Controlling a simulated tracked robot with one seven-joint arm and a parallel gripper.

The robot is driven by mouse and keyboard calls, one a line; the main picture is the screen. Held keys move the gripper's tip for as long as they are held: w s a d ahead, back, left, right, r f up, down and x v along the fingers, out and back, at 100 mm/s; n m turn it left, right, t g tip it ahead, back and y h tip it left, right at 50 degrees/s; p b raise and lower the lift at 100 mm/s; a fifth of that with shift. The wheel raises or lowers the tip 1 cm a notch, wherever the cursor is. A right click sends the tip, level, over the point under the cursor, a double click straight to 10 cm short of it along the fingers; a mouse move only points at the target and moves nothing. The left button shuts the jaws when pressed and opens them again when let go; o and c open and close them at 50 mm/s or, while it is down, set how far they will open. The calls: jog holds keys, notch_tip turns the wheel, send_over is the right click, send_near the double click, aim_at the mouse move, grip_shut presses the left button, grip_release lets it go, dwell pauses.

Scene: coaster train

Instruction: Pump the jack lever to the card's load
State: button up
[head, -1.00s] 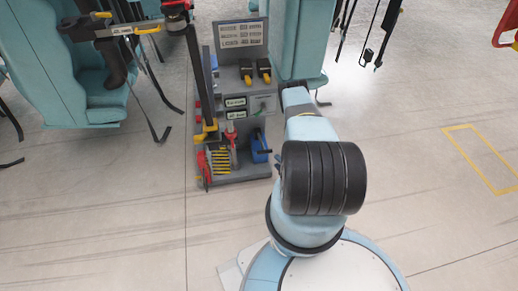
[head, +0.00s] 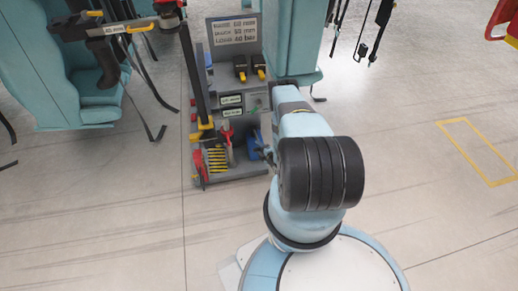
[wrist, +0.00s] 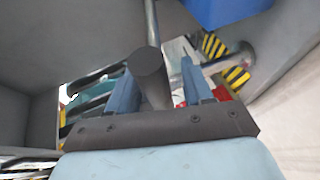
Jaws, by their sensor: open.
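The load card (head: 235,30) stands upright at the top of the grey tool cart; its bottom line seems to read LOAD 40 bar. A blue body (head: 254,146), possibly the jack, sits low at the cart's right side, partly behind my arm. In the wrist view, my gripper (wrist: 158,78) is open, with blue fingers apart. A thick dark round-ended grip (wrist: 149,68) on a thin grey rod, which looks like the jack lever, lies between the fingers. I cannot tell whether either finger touches it. In the head view my gripper is hidden behind my arm.
The grey cart (head: 228,171) also holds a tall dark bar (head: 194,75), black-and-yellow blocks (head: 240,68) and red tools. Teal seats (head: 80,75) with hanging straps stand behind and left. Yellow-black striped parts (wrist: 236,77) are right of my fingers. Floor at right is open.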

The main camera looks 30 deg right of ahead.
jog(key=shift+w, duration=0.2)
jog(key=shift+c, duration=0.5)
grip_shut()
